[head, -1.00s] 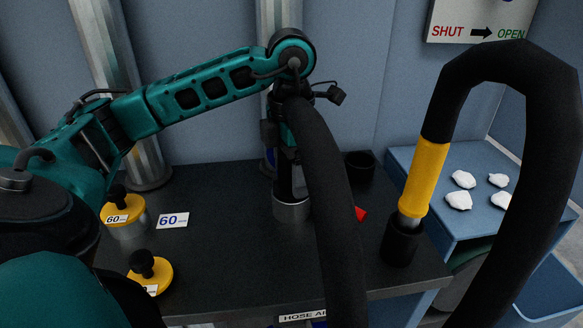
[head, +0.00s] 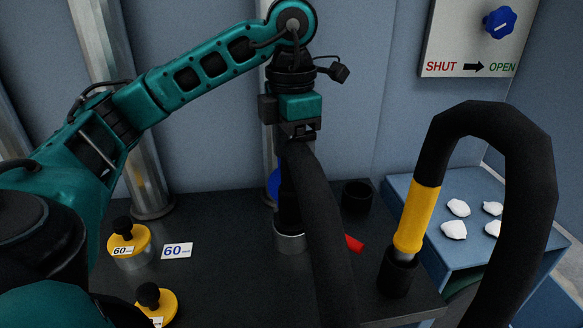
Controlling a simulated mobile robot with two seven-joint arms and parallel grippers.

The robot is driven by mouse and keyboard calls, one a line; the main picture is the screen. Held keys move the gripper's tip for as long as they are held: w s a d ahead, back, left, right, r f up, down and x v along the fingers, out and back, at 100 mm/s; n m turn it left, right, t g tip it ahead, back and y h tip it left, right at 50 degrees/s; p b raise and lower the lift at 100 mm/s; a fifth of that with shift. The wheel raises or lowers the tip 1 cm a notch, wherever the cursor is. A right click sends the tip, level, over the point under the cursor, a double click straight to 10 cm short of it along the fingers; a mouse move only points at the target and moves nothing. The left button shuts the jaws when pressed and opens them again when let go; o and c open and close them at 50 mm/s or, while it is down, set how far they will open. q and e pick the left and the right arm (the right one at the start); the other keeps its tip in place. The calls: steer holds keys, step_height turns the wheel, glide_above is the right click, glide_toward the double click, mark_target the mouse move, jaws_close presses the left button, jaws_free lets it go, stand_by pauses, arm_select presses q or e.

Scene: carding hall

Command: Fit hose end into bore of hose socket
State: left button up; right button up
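A black hose (head: 322,230) rises from the lower edge and bends over just below my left gripper (head: 300,133). Its far end is dark with a blue part (head: 274,185), partly hidden by the hose, and stands upright at a steel collar (head: 290,243) on the bench. How deep it sits in the collar's bore cannot be seen. My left gripper points down above it; its fingertips are partly hidden, and I cannot tell their opening. A second hose's yellow cuff (head: 417,212) stands slightly tilted in a black socket (head: 397,277). My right gripper is not in view.
A black cup (head: 357,196) and a red piece (head: 354,243) are near the collar. Yellow-topped weights (head: 128,241) and a "60" card (head: 177,251) stand left. White tufts (head: 454,230) lie on the blue table (head: 425,228). A blue knob (head: 500,22) is on the wall sign.

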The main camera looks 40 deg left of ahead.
arm_select(q)
steer(key=shift+r+p, duration=0.45)
steer(key=shift+r, duration=0.9)
steer(key=shift+f, duration=0.1)
